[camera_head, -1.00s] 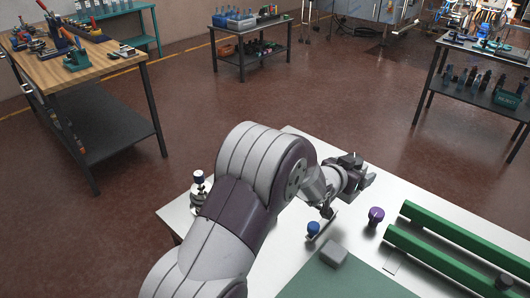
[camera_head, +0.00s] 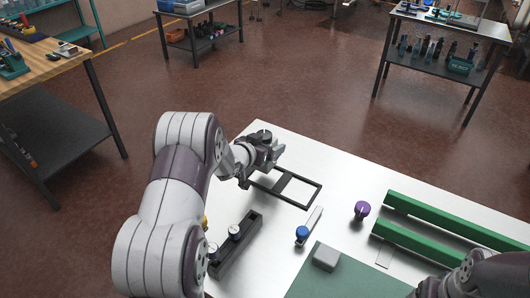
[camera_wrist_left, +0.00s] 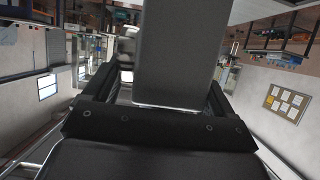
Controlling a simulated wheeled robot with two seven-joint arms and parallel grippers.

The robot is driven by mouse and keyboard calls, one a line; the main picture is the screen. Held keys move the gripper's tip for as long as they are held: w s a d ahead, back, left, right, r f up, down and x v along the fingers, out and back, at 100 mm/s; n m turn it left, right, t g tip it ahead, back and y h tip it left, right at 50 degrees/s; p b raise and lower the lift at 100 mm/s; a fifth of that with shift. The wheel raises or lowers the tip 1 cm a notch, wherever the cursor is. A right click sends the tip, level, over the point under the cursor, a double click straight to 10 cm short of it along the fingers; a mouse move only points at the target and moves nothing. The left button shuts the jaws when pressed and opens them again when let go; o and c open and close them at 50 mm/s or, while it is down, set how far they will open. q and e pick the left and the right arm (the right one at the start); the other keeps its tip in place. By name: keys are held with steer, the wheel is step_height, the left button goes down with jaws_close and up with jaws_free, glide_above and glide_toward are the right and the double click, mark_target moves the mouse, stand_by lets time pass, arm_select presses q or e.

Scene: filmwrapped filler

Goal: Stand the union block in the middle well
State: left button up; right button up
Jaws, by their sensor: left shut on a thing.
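My left gripper (camera_head: 264,152) is above the far left edge of the white table. In the left wrist view it is shut on a grey, flat-sided block (camera_wrist_left: 172,55), which sticks out beyond the fingers. I take this for the union block; its far end is out of frame. A long black holder (camera_head: 222,262) lies on the table, nearer me than the gripper, with white-topped pieces standing in it. Its middle well cannot be made out clearly. My right arm shows at the lower right; its gripper (camera_head: 430,288) is partly cut off and its fingers are unclear.
A black two-opening frame (camera_head: 283,186) lies near the gripper. A blue-knobbed tool (camera_head: 302,232), a purple knob (camera_head: 361,210), a light grey block (camera_head: 326,257) on a green mat (camera_head: 335,285), and green rails (camera_head: 440,228) occupy the table. Bare table lies between frame and purple knob.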

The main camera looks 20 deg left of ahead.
arm_select(q)
step_height(320, 180, down, 3)
steer(key=shift+f, duration=0.1)
steer(key=shift+w+a+f, duration=0.1)
steer(key=shift+f, duration=0.25)
steer(key=shift+f, duration=0.15)
steer(key=o, duration=1.6)
steer(key=shift+r+p, duration=0.25)
steer(key=shift+p, duration=0.05)
steer(key=v, duration=1.1)
steer(key=s+d+g, duration=0.4)
steer(key=s, duration=0.3)
steer(key=s+d+n+g+y, duration=0.1)
steer(key=s+d+g, duration=0.3)
steer(key=s, duration=0.3)
steer(key=s+d+g, duration=0.3)
steer(key=s+d, duration=0.2)
steer(key=s, duration=0.3)
steer(key=shift+f+g+y+b, duration=0.3)
steer(key=shift+g+y+b, duration=0.1)
